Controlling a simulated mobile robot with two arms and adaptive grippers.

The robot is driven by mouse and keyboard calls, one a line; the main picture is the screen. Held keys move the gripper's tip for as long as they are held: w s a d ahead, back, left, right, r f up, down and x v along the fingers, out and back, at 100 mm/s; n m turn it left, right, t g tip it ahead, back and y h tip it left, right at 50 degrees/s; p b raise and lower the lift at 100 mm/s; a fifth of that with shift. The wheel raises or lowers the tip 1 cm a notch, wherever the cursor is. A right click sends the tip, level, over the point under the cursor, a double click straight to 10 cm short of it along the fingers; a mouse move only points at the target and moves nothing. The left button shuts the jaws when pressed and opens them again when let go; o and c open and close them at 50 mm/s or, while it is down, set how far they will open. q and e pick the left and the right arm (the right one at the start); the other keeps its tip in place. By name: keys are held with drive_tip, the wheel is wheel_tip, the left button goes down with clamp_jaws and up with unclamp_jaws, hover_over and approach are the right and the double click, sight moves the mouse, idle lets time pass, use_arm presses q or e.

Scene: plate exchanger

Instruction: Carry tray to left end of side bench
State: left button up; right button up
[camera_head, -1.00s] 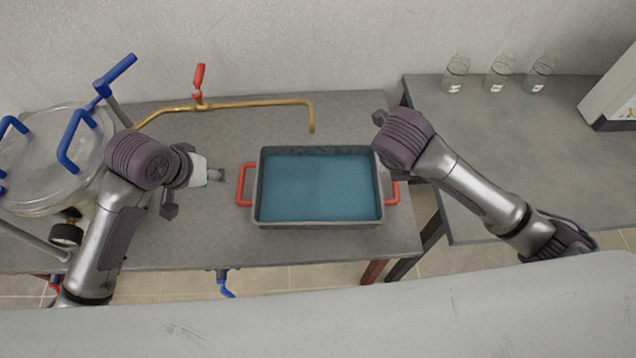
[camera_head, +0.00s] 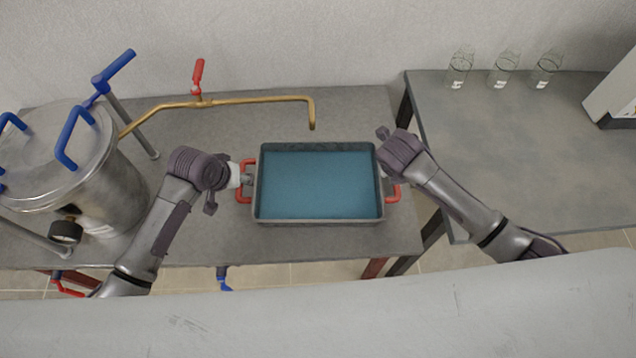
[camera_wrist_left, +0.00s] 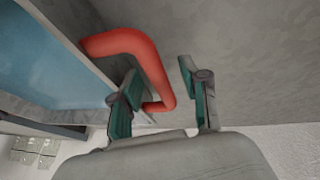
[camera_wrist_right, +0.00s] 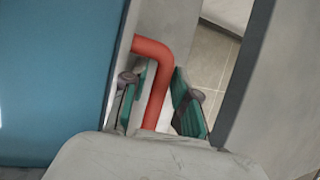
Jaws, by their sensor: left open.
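The tray (camera_head: 319,222) is a grey rectangular pan filled with blue liquid, with a red handle on each short side. It rests level near the right end of the near bench (camera_head: 215,130). My left gripper (camera_head: 245,181) is at the left red handle (camera_head: 242,196). In the left wrist view the open fingers (camera_wrist_left: 162,98) straddle part of this handle (camera_wrist_left: 150,60). My right gripper is mostly hidden under its wrist in the head view. In the right wrist view its spread fingers (camera_wrist_right: 158,98) stand either side of the right red handle (camera_wrist_right: 160,65).
The side bench (camera_head: 500,150) stands to the right, across a narrow gap. Its left end is bare; several glass beakers (camera_head: 503,70) stand at its back, with a white device (camera_head: 612,95) at right. A brass pipe (camera_head: 250,101) arches behind the tray. A steel vessel (camera_head: 95,195) stands at left.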

use_arm(q)
drive_tip(key=shift+w+d+f, duration=0.1)
drive_tip(key=shift+f, duration=0.05)
use_arm(e)
drive_tip(key=shift+f, duration=0.2)
use_arm(q)
drive_tip(key=c, duration=0.5)
use_arm(e)
drive_tip(key=c, duration=0.5)
use_arm(q)
clamp_jaws()
use_arm(e)
clamp_jaws()
